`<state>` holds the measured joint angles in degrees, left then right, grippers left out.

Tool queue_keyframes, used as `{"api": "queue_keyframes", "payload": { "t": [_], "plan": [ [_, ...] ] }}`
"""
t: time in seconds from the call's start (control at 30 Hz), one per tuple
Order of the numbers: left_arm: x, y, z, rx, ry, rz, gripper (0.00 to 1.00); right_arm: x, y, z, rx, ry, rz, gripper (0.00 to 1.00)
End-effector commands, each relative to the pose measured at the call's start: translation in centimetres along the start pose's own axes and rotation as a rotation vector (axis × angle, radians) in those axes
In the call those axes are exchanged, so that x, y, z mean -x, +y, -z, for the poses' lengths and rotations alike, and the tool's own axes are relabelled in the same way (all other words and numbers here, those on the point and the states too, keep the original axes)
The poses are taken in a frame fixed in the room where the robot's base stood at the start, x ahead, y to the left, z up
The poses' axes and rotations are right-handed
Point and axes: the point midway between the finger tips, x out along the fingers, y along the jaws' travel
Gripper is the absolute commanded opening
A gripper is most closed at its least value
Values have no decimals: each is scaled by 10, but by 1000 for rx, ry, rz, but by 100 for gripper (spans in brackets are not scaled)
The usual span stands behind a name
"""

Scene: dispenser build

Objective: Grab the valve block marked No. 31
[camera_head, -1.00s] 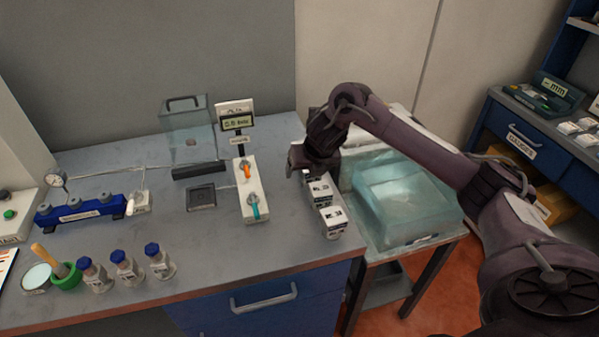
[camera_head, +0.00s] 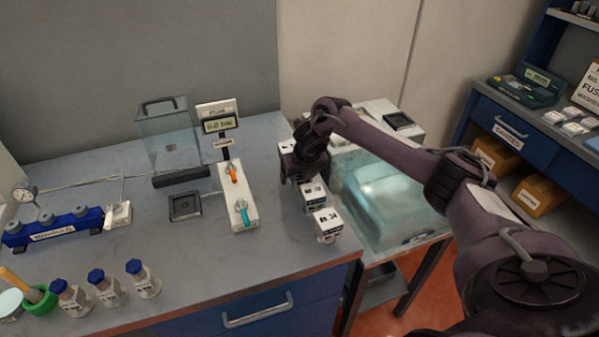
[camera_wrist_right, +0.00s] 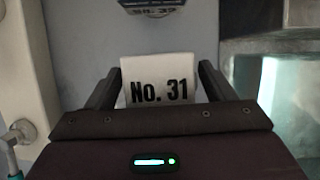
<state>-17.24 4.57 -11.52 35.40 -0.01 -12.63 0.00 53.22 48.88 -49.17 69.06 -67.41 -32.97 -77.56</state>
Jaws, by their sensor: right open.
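The white valve block marked No. 31 (camera_wrist_right: 158,92) sits between the two fingers of my right gripper (camera_wrist_right: 160,78) in the right wrist view, label readable. The fingers are open, one at each side of the block; I cannot tell whether they touch it. In the head view my right gripper (camera_head: 292,177) is down at the row of blocks near the counter's right edge and hides the No. 31 block. My left gripper is not in view.
Other valve blocks stand close in front (camera_head: 313,194), (camera_head: 327,224) and behind (camera_head: 286,147). The white dispenser panel (camera_head: 238,205) with two levers is to the left, the clear tank (camera_head: 390,200) to the right. The counter (camera_head: 190,245) has bare room at front centre.

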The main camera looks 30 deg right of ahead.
Motion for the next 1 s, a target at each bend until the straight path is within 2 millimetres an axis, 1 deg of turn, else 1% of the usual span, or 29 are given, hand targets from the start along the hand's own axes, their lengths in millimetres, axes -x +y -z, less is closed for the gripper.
{"api": "queue_keyframes", "payload": {
  "t": [0.1, 0.23, 0.27, 0.77, 1.0],
  "plan": [
    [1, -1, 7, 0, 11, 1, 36, -3, 0, 0, 1, -1, 1, 76],
    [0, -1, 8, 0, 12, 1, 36, -3, 0, 0, 1, -1, 0, 76],
    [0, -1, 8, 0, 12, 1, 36, -3, 0, 0, 1, -1, 0, 75],
    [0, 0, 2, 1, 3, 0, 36, -2, 0, 0, 0, -2, 0, 10],
    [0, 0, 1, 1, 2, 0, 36, -1, 0, -2, -1, -5, -1, 10]
  ]
}}
